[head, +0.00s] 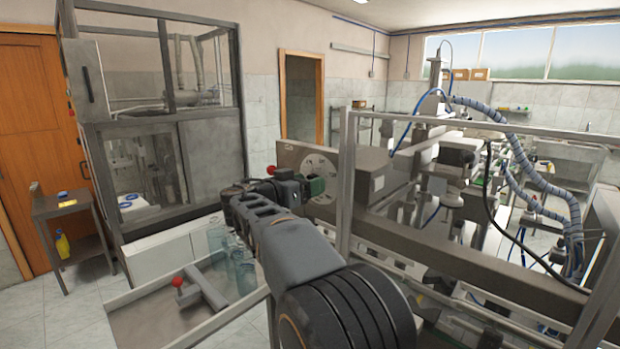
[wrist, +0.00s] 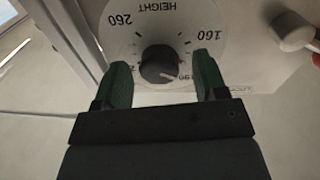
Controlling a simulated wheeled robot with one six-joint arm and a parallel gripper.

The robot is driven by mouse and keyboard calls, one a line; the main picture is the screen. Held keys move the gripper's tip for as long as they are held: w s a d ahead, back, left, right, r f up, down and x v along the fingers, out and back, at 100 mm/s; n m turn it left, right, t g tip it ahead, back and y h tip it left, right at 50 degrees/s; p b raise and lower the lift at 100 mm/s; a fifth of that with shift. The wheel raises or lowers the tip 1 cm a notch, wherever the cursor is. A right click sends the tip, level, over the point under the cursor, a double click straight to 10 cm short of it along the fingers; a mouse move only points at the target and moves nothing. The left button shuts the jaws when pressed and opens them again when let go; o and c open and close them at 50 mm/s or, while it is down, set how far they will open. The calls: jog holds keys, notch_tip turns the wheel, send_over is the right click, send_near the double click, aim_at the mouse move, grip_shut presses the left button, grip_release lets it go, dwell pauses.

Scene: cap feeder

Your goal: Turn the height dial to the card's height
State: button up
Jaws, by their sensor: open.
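The height dial (wrist: 150,28) is a white round plate marked HEIGHT, with 260 at the left and 160 at the right in the wrist view. Its dark round knob (wrist: 160,64) has a pale pointer mark towards the lower right, near small figures partly hidden. My gripper (wrist: 161,72) is open, its green fingers on either side of the knob with a gap showing at each side. In the head view the dial plate (head: 317,164) shows on the machine's grey panel, and my gripper (head: 312,186) is in front of it. I cannot make out a height card.
In the head view, a metal guard frame (head: 347,190) stands right of the dial. A red knob (head: 178,282) sits on a low tray at the lower left.

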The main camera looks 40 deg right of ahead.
jog(key=shift+d, duration=0.5)
jog(key=shift+c, duration=0.3)
jog(key=c, duration=0.9)
jog(key=shift+o, duration=0.2)
jog(key=shift+f, duration=0.1)
jog(key=shift+b, duration=0.35)
